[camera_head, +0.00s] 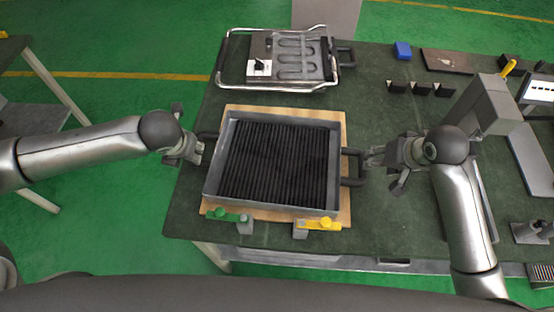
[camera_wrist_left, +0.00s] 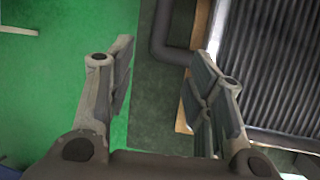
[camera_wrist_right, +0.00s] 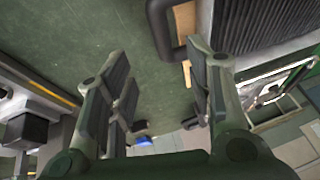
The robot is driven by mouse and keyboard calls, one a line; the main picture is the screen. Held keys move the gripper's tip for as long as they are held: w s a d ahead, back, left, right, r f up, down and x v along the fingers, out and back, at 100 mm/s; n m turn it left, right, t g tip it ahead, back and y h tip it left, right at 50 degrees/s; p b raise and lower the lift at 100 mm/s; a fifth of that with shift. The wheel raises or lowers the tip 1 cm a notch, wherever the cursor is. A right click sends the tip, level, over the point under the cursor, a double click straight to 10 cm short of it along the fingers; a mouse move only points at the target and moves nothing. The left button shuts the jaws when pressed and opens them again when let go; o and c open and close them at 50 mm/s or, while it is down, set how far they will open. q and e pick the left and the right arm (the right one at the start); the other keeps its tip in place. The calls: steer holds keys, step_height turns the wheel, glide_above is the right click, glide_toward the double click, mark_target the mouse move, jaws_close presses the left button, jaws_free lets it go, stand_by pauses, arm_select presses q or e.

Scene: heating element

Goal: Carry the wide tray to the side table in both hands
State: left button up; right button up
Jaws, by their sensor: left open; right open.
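The wide tray (camera_head: 328,165) is grey metal with a black ribbed inside. It lies on a wooden board (camera_head: 345,215) on the dark green workbench. It has a black handle on each side. My left gripper (camera_head: 198,152) is open beside the left handle (camera_head: 207,136); that handle shows ahead of the spread fingers in the left wrist view (camera_wrist_left: 160,42). My right gripper (camera_head: 368,158) is open beside the right handle (camera_head: 354,182), which also shows ahead of the fingers in the right wrist view (camera_wrist_right: 160,28). Neither gripper holds anything.
A framed heating plate (camera_head: 290,62) lies behind the tray. A green clamp (camera_head: 228,216) and a yellow clamp (camera_head: 318,224) sit at the board's front edge. A blue block (camera_head: 402,50) and a grey device (camera_head: 488,105) stand at right. Another table (camera_head: 22,50) is at far left, across green floor.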

mark_target(363, 160)
arm_select(q)
steer(key=x, duration=1.1)
steer(key=shift+w+a+f, duration=0.1)
steer(key=shift+w, duration=0.2)
arm_select(e)
steer(key=x, duration=1.1)
steer(key=shift+w+a, duration=0.1)
steer(key=shift+w, duration=0.2)
arm_select(q)
steer(key=shift+c, duration=0.4)
arm_select(e)
steer(key=shift+c, duration=0.4)
arm_select(q)
jaws_close()
arm_select(e)
jaws_close()
arm_select(q)
steer(key=shift+w+r, duration=0.2)
steer(key=shift+r, duration=0.05)
arm_select(e)
steer(key=shift+w+r, duration=0.2)
steer(key=shift+r, duration=0.05)
arm_select(q)
steer(key=shift+w, duration=0.1)
arm_select(e)
steer(key=shift+w, duration=0.1)
